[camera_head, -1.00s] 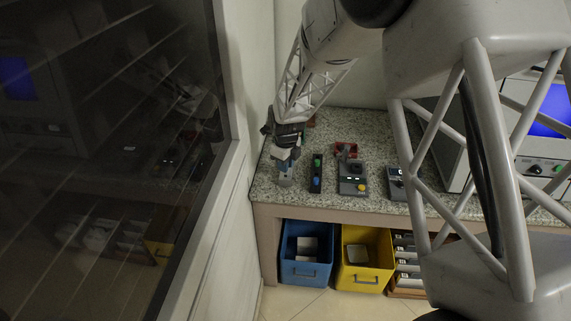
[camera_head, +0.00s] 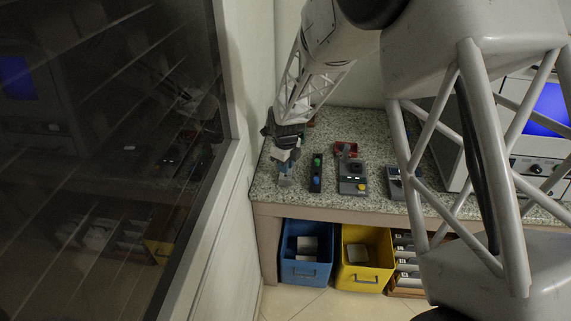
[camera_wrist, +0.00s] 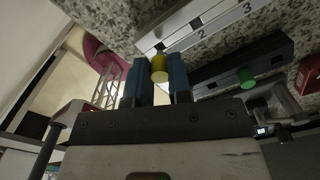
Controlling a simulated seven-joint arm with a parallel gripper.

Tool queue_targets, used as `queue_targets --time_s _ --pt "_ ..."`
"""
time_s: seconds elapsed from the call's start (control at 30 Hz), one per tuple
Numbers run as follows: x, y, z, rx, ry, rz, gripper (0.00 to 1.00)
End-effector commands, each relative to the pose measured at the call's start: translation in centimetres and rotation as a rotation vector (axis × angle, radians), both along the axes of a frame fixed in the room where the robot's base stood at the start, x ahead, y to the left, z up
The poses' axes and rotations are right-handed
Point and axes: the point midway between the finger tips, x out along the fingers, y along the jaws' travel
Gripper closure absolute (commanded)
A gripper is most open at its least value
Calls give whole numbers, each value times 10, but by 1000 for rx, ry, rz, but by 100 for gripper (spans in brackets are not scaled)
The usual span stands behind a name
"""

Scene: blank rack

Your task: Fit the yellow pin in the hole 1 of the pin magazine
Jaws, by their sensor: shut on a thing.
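The yellow pin (camera_wrist: 159,69) is held between the two blue fingers of my gripper (camera_wrist: 160,82) in the wrist view. My gripper (camera_head: 285,164) is shut on it at the left end of the counter in the head view. The pin magazine (camera_wrist: 186,36) is a pale strip with dark square marks and the numbers 2 and 3. The pin's far end overlaps the strip's near end, beside the dark mark before number 2. The number 1 is not visible. I cannot tell whether the pin's tip is in the hole, above it or touching the strip.
A dark block (camera_head: 316,174) with green and blue pins stands just right of my gripper. A grey device with a yellow button (camera_head: 361,187) and a red object (camera_head: 346,149) are farther right. Blue (camera_head: 304,270) and yellow (camera_head: 362,278) bins sit below the counter.

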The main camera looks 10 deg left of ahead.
Motion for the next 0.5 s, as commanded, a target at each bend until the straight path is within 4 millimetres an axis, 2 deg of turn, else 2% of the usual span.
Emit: queue_targets --time_s 0.5 --pt "0 0 -9 0 0 0 100"
